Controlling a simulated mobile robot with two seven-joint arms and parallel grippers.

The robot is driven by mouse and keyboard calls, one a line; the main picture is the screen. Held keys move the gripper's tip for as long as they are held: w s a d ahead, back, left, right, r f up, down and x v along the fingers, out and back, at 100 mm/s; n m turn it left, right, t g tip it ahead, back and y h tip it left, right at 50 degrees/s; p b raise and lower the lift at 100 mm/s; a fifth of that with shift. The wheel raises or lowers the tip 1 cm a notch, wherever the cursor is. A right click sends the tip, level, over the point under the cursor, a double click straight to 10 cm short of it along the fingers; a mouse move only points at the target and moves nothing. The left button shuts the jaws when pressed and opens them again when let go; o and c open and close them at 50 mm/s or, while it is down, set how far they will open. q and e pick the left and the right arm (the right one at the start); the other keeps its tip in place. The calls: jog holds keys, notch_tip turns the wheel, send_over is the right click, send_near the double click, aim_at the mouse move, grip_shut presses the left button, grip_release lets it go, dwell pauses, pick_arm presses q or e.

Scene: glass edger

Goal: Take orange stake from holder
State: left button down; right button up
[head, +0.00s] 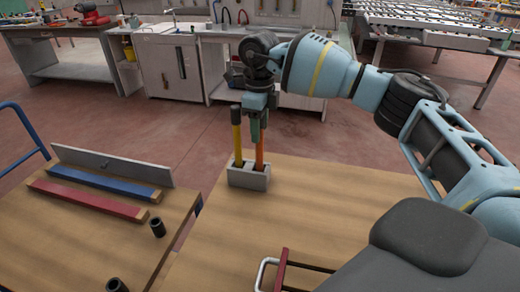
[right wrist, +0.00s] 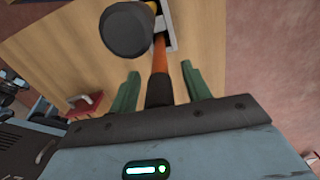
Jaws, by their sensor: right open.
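The orange stake (head: 259,152) stands upright in the right part of a small grey holder (head: 246,181) on the wooden table. A yellow stake with a black top (head: 237,135) stands beside it on the left. My right gripper (head: 257,128) is over the orange stake, pointing down. In the right wrist view its green fingers (right wrist: 161,88) are open, one on each side of the orange stake (right wrist: 160,60), whose dark end lies between them. The black top of the yellow stake (right wrist: 127,30) is close by. My left gripper is out of view.
A second wooden table at left carries a blue bar (head: 105,182), a red bar (head: 88,201), a grey plate (head: 120,168) and two black cylinders (head: 157,227). A red and metal frame (head: 281,268) lies at the near edge. The table around the holder is clear.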

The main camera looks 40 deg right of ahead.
jog(key=shift+f, duration=0.3)
jog(key=shift+c, duration=0.5)
grip_shut()
jog(key=shift+r, duration=0.1)
